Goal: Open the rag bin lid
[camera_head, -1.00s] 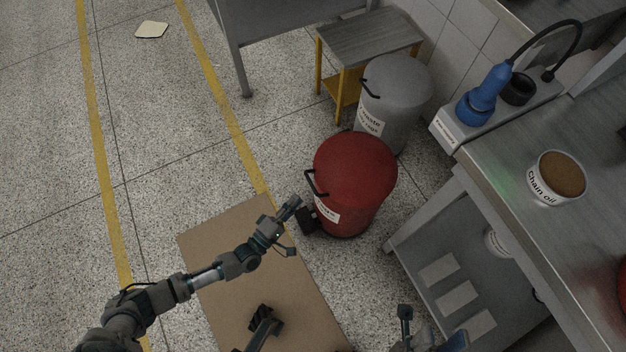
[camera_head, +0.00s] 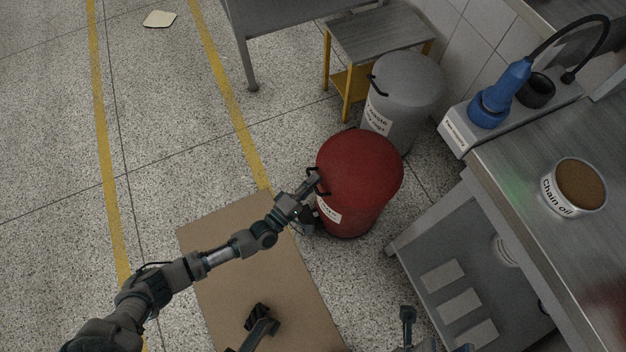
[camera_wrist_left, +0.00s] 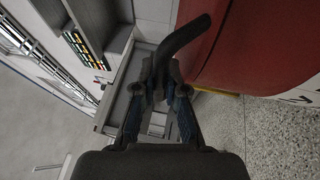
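A red bin (camera_head: 360,170) with a domed lid and a black handle (camera_head: 316,181) at its left side stands on the floor; the lid looks closed. A white label is on its front, too small to read surely. My left gripper (camera_head: 313,190) is at this handle. In the left wrist view the dark curved handle (camera_wrist_left: 186,36) lies by the fingertips (camera_wrist_left: 162,78), which are close together; whether they grip it is unclear. The red bin (camera_wrist_left: 270,50) fills the upper right there. My right gripper (camera_head: 436,335) is at the bottom edge, partly cut off, fingers apart and empty.
A grey bin (camera_head: 404,98) stands behind the red one, beside a small yellow-legged table (camera_head: 376,38). A metal bench (camera_head: 530,170) with a chain oil can (camera_head: 575,190) is at right. Cardboard (camera_head: 215,250) lies below.

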